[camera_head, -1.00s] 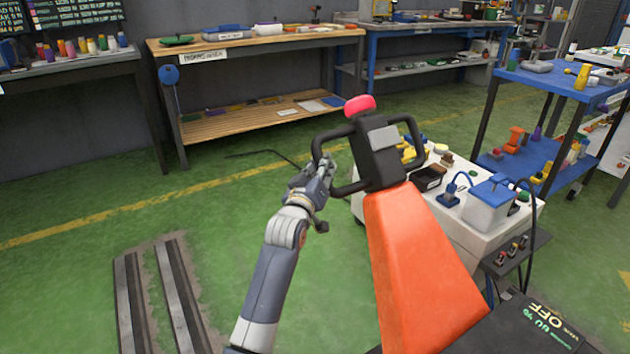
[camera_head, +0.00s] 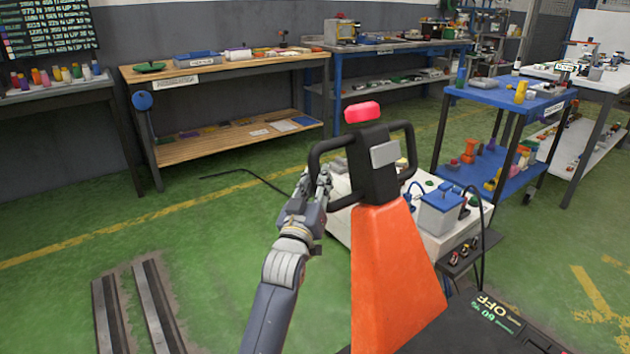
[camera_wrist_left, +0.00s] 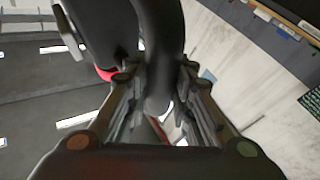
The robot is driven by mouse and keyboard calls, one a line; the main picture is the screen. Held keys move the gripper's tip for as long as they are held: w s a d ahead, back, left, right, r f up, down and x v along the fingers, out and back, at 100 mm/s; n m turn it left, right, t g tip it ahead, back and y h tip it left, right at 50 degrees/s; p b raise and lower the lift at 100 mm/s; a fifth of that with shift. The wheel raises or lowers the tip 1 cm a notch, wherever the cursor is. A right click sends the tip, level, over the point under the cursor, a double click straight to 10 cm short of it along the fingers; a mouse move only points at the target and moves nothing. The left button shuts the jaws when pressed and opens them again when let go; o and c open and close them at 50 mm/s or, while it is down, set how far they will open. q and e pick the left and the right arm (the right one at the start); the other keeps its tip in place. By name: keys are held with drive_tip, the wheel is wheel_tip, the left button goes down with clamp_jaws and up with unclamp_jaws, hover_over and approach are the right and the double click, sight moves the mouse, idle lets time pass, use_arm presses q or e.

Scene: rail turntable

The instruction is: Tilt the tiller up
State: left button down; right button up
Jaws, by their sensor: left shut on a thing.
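The tiller (camera_head: 385,265) has an orange arm and a black head with a grey plate, a red button on top and a loop handle on each side. It leans a little to the left and stands nearly upright in the head view. My left gripper (camera_head: 318,190) is shut on the left loop of the tiller handle (camera_head: 322,150). In the left wrist view the black handle bar (camera_wrist_left: 160,60) runs between the fingers of the left gripper (camera_wrist_left: 158,105). My right gripper is not in view.
A white machine cabinet (camera_head: 440,245) with a blue-lidded box stands behind the tiller on the right. Metal rails (camera_head: 150,305) lie on the green floor at left.

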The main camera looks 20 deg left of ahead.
use_arm(q)
drive_tip(key=c, duration=1.4)
unclamp_jaws()
drive_tip(key=shift+d, duration=0.15)
drive_tip(key=shift+o, duration=0.2)
drive_tip(key=shift+s, duration=0.15)
drive_tip(key=v, duration=1.1)
drive_tip(key=shift+s, duration=0.3)
drive_tip(key=shift+f, duration=0.15)
